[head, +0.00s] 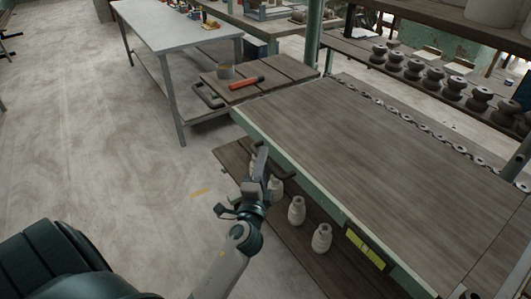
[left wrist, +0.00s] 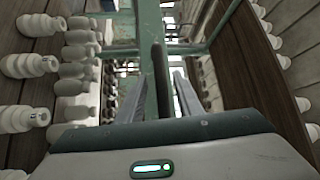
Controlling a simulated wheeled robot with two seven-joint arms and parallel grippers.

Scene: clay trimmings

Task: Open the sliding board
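The wide brown wooden board (head: 385,135) with a pale green front edge fills the right of the head view; I take it for the sliding board. A dark bar handle (head: 285,173) sits on its front edge near the left end. My left gripper (head: 262,160) is at this handle. In the left wrist view the dark handle (left wrist: 160,75) stands between the two fingers of the left gripper (left wrist: 159,95), with gaps on both sides, so the gripper is open around it. My right gripper is not in view.
Pale ceramic pieces (head: 296,210) stand on a lower shelf below the board. A row of metal discs (head: 425,128) runs along its back edge, with brown insulators (head: 413,69) behind. A small cart (head: 255,95) with an orange-handled tool stands beyond. Open floor (head: 100,130) lies left.

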